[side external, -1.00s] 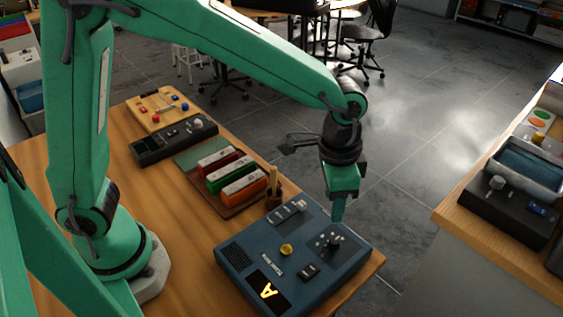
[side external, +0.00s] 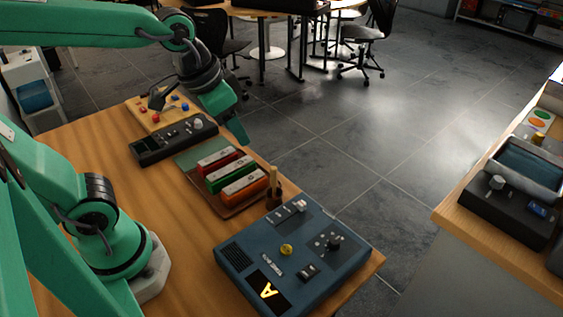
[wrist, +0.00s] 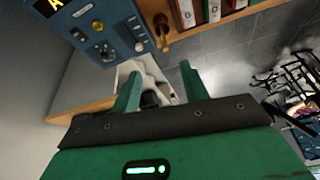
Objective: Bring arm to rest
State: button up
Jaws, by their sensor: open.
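My gripper (side external: 238,130) is raised in the air beyond the far side of the table, near the coloured blocks, touching nothing I can see. In the wrist view its two green fingers (wrist: 158,88) stand apart with nothing held between them. My arm is drawn back, its forearm nearly level at the upper left of the side view.
A blue instrument box (side external: 295,252) with knobs and a lit letter A lies at the table's front right. Red, green and orange blocks (side external: 230,175), a small cup with a stick (side external: 274,195), a black panel (side external: 173,141) and a wooden board (side external: 160,108) line the far edge.

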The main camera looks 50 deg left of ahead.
jog(key=s+a+n+t, duration=0.1)
jog(key=s+a+n, duration=0.1)
jog(key=s+a, duration=0.2)
jog(key=shift+s+y, duration=0.3)
jog(key=shift+s, duration=0.15)
